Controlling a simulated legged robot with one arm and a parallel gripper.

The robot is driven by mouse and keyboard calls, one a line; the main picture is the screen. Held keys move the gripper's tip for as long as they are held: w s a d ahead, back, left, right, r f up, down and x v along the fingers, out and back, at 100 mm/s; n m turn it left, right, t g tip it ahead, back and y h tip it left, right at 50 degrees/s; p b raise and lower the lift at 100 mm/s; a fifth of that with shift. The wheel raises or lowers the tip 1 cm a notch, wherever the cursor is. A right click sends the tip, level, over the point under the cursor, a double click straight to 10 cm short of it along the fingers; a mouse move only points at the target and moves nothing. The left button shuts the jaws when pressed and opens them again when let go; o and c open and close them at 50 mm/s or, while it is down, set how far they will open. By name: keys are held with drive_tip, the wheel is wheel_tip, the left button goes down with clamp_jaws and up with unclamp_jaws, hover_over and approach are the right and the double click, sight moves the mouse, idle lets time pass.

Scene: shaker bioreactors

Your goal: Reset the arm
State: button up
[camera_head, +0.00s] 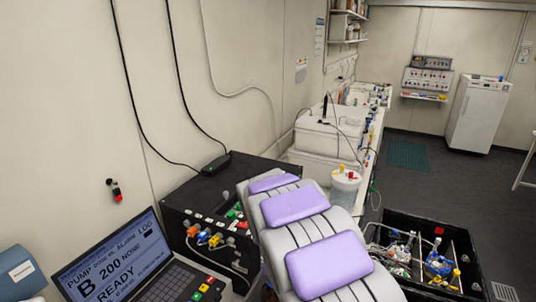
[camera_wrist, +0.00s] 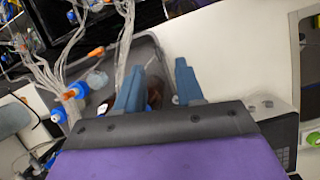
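My arm (camera_head: 310,225), pale grey with lilac pads, reaches forward from the bottom of the head view. Its far end and my gripper are hidden there. In the wrist view my gripper (camera_wrist: 158,88) shows two blue-grey fingers standing apart, with a gap between them. Nothing is clearly held. A small dark brownish thing shows in the gap, too blurred to name, and seems to lie beyond the fingers. A grey tray (camera_wrist: 88,67) lies behind the fingers, with clear tubes (camera_wrist: 62,60) and blue and orange connectors (camera_wrist: 76,90) at its left.
A laptop (camera_head: 125,262) and a black box with coloured connectors (camera_head: 200,205) stand at the left. A black crate of tubing and fittings (camera_head: 455,228) is at the right. Open dark floor (camera_head: 440,185) lies behind it.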

drive_tip(key=s+d+f+m+y+b, duration=0.1)
drive_tip(key=s+d+m+b, duration=0.1)
drive_tip(key=s, duration=0.8)
drive_tip(key=s+d+f+m+y+b, duration=0.1)
drive_tip(key=s+d+f+m+b, duration=0.1)
drive_tip(key=s, duration=0.8)
drive_tip(key=s+d+f+m+y+b, duration=0.1)
drive_tip(key=s+d+m+b, duration=0.3)
drive_tip(key=s, duration=0.6)
drive_tip(key=shift+d+f+m+y+b, duration=0.25)
drive_tip(key=shift+f+m+b, duration=0.4)
drive_tip(key=shift+m, duration=0.65)
drive_tip(key=shift+a+r, duration=0.1)
drive_tip(key=shift+r, duration=0.05)
